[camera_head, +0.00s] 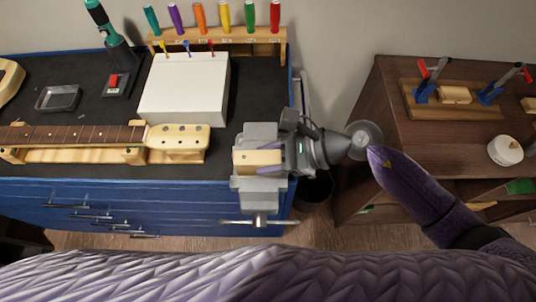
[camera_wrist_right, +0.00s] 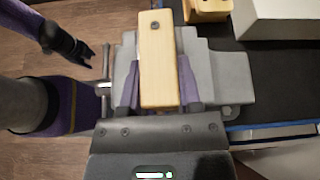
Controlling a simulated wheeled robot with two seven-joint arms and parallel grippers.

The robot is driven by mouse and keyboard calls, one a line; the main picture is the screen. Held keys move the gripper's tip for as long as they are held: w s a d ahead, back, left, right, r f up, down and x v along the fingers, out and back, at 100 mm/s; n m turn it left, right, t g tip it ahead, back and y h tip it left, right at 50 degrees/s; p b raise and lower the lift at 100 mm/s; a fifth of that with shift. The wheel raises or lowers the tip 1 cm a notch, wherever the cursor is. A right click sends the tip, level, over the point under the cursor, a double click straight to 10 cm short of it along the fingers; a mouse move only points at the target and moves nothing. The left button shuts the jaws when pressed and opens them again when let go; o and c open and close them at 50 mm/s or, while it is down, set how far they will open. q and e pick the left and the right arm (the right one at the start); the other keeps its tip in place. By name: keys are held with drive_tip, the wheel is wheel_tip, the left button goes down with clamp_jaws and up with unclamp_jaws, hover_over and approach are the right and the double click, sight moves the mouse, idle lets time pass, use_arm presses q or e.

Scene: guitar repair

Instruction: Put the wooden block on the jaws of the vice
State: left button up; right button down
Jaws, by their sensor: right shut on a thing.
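The wooden block (camera_head: 257,157) is pale and oblong, over the grey vice (camera_head: 240,184) at the blue bench's right end. My right gripper (camera_head: 270,159) is shut on it, one purple finger on each side. In the right wrist view the block (camera_wrist_right: 158,60) lies lengthwise between the fingers, a dark round spot near its far end. The vice (camera_wrist_right: 228,75) shows beneath and around it. I cannot tell whether the block touches the jaws, which it partly hides. My left gripper (camera_wrist_right: 86,52) shows small at the upper left of the wrist view, its fingers apart and empty.
A guitar neck (camera_head: 180,137) rests on wooden supports left of the vice. A white box (camera_head: 185,88) stands behind it, before a rack of coloured screwdrivers (camera_head: 215,45). A brown cabinet (camera_head: 400,135) with clamps is at right. A dark bin (camera_head: 315,190) stands between.

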drive_tip(key=shift+c, duration=1.4)
unclamp_jaws()
